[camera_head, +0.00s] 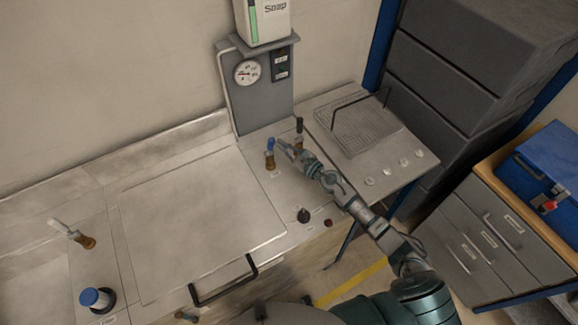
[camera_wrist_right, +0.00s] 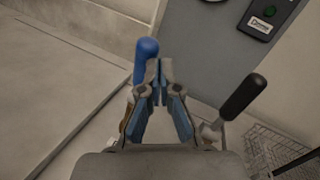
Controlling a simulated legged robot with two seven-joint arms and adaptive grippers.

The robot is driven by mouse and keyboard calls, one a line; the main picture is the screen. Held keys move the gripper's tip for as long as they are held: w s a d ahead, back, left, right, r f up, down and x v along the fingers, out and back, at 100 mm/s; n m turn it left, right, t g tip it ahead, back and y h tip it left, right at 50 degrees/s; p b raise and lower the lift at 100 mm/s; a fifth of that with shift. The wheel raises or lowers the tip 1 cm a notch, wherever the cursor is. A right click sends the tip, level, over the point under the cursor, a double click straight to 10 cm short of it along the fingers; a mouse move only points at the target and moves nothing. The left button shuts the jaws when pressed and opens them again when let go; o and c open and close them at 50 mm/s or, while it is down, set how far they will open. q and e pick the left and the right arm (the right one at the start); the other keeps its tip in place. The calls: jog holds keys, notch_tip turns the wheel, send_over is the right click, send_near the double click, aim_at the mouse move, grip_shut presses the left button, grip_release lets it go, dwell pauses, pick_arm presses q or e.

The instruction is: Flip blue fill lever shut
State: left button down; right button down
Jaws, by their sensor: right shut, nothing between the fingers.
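The blue fill lever (camera_head: 270,145) stands on its brass valve on the bench top, in front of the grey gauge panel. In the right wrist view the blue lever (camera_wrist_right: 146,50) points up, just left of my fingertips. My right gripper (camera_head: 281,143) is shut and empty, close beside the lever's right side; it also shows in the wrist view (camera_wrist_right: 160,68). I cannot tell whether it touches the lever. The valve's base is partly hidden behind the fingers in the wrist view. My left gripper is not seen.
A black-handled lever (camera_head: 299,125) stands just right of my right gripper, also in the wrist view (camera_wrist_right: 243,97). A wire rack (camera_head: 365,125) lies further right. The gauge panel (camera_head: 268,92) rises behind. The large flat lid (camera_head: 200,225) to the left is clear.

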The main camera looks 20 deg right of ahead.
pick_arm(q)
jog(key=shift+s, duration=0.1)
pick_arm(e)
jog(key=shift+w+a+r, duration=0.35)
jog(key=shift+w+r, duration=0.05)
jog(key=shift+w, duration=0.25)
jog(key=shift+w+a+r, duration=0.3)
jog(key=shift+w+r, duration=0.05)
jog(key=shift+w, duration=0.3)
